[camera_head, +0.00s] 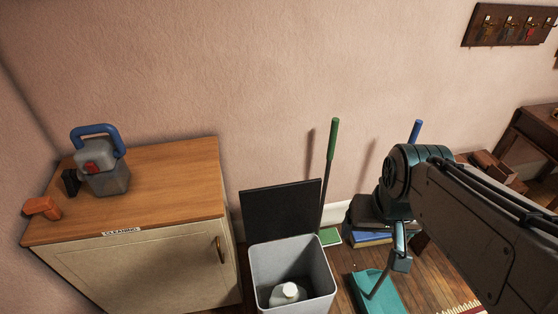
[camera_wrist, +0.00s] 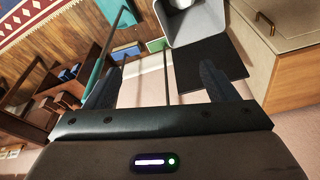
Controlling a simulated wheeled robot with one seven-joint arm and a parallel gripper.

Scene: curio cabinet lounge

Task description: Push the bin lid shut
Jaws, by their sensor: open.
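The grey bin (camera_head: 322,268) stands on the floor beside the cabinet. Its dark lid (camera_head: 281,208) is open, standing up at the bin's back edge near the wall. A white-capped bottle (camera_head: 288,293) lies inside the bin. My gripper (camera_wrist: 161,68) is open, and nothing shows between its fingers in the wrist view. In that view the bin (camera_wrist: 205,28) and the lid (camera_wrist: 210,60) appear beyond the fingers, with one finger overlapping the lid's edge.
A cabinet (camera_head: 150,264) marked CLEANING stands left of the bin, with a grey jug (camera_head: 105,178) on top. A green-handled pole (camera_head: 332,150) leans on the wall right of the lid.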

